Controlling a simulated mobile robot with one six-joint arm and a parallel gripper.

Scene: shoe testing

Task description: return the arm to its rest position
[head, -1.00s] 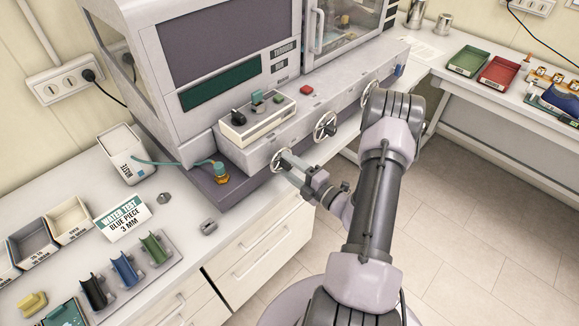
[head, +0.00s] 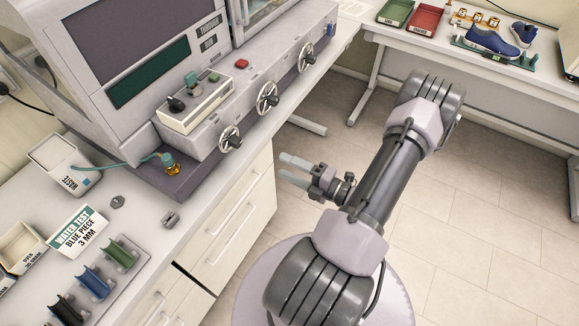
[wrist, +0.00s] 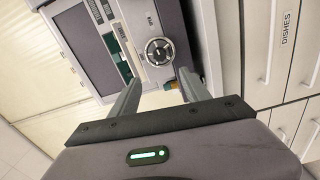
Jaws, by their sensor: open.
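My gripper (head: 294,171) is open and empty. In the head view it hangs over the floor, right of the white drawer cabinet (head: 232,225) and below the front of the testing machine (head: 225,105). It is apart from the machine's hand wheels (head: 231,138). In the wrist view my gripper (wrist: 160,95) shows two spread fingers with nothing between them. A hand wheel (wrist: 159,51) of the machine lies beyond the fingertips. My arm is folded over my round base.
The left worktop carries a waste container (head: 66,160), a water test sign (head: 77,232) and coloured holders (head: 95,282). A far bench has a green tray (head: 395,13), a red tray (head: 426,19) and blue shoes (head: 490,42). Tiled floor (head: 480,190) is clear on the right.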

